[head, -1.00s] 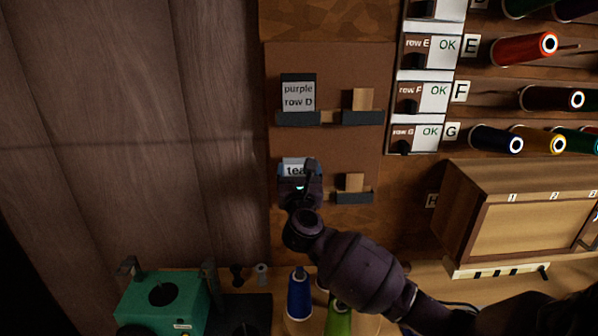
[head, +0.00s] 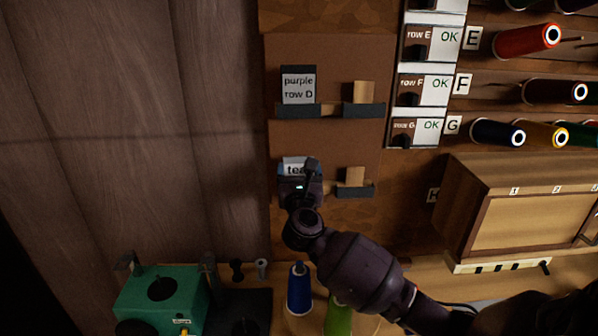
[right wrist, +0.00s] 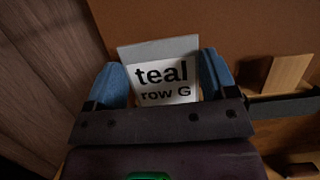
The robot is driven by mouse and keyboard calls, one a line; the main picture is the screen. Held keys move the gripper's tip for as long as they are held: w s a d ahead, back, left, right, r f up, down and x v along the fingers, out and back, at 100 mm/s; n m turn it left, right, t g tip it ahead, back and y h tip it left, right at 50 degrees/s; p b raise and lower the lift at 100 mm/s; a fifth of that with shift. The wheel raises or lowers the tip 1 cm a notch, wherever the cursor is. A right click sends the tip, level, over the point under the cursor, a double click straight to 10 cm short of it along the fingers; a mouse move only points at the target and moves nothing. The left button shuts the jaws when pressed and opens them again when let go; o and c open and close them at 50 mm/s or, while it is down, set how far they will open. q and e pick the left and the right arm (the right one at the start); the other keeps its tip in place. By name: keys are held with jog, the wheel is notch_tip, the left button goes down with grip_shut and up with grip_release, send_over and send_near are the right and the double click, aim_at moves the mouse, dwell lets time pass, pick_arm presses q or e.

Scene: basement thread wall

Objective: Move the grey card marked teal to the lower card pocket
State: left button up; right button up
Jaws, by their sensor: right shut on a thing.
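The grey card marked teal (right wrist: 165,82) stands upright against the brown board, its white label reading "teal row G". In the head view the top of the card (head: 293,164) shows above my right gripper (head: 300,178) at the lower left of the board. My right gripper is shut on the card, with a blue finger on each side of it in the right wrist view (right wrist: 165,85). The lower card pocket on this side is hidden behind the gripper, so I cannot tell how deep the card sits. My left gripper is not in view.
A card marked purple row D (head: 298,87) stands in the upper pocket (head: 298,111). Wooden pieces stand in holders to the right. A wooden cabinet (head: 525,220) is at right. A green box (head: 165,300) and a blue spool (head: 299,288) are below.

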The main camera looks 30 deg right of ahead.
jog(key=o, duration=0.7)
jog(key=b+v, duration=0.1)
jog(key=v, duration=1)
jog(key=shift+d+r, duration=0.1)
